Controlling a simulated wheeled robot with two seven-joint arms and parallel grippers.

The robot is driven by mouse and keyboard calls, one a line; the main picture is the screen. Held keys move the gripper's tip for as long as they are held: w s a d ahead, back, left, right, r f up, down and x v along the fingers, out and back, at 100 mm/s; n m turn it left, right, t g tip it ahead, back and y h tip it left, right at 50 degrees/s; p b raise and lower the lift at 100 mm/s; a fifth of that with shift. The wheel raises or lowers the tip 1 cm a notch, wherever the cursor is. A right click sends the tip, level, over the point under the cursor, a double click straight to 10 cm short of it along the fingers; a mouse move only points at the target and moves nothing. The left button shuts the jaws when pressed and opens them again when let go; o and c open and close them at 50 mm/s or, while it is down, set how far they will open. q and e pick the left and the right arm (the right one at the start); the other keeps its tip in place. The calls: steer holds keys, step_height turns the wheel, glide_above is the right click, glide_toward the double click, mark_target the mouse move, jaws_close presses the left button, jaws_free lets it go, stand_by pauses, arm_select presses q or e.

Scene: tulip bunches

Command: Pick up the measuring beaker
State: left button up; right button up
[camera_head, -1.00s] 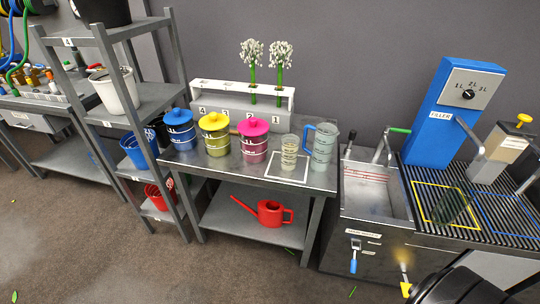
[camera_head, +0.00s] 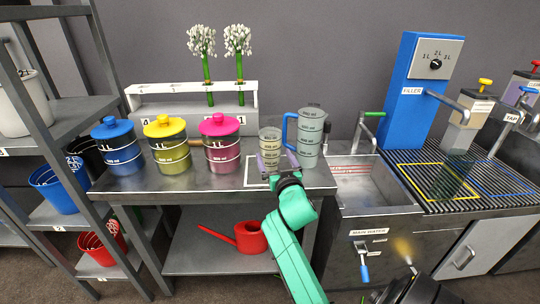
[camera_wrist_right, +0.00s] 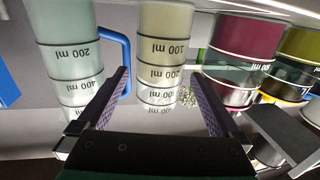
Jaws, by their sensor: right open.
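The measuring beaker (camera_head: 269,143), a small clear cup with ml markings and a pale yellowish tint, stands upright inside the white square on the metal bench. My right gripper (camera_head: 280,168) is just in front of it, low over the bench, and partly covers its lower part. In the right wrist view, the picture is upside down. There the beaker (camera_wrist_right: 165,45) shows between the two open fingers of the right gripper (camera_wrist_right: 158,82), beyond them. Nothing is held. My left gripper does not show.
A larger clear jug (camera_head: 312,135) with a blue handle stands close to the right of the beaker. Blue, yellow and pink lidded pots (camera_head: 220,150) stand to the left. A white rack (camera_head: 190,110) with two flowers is behind. A sink (camera_head: 365,185) is at the right.

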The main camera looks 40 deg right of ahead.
mark_target(272, 153)
steer(key=x, duration=0.5)
steer(key=shift+w+d, duration=0.1)
steer(key=shift+w, duration=0.25)
steer(key=shift+s, duration=0.1)
steer(key=shift+c, duration=1.2)
steer(key=shift+r, duration=0.1)
steer(key=c, duration=1.3)
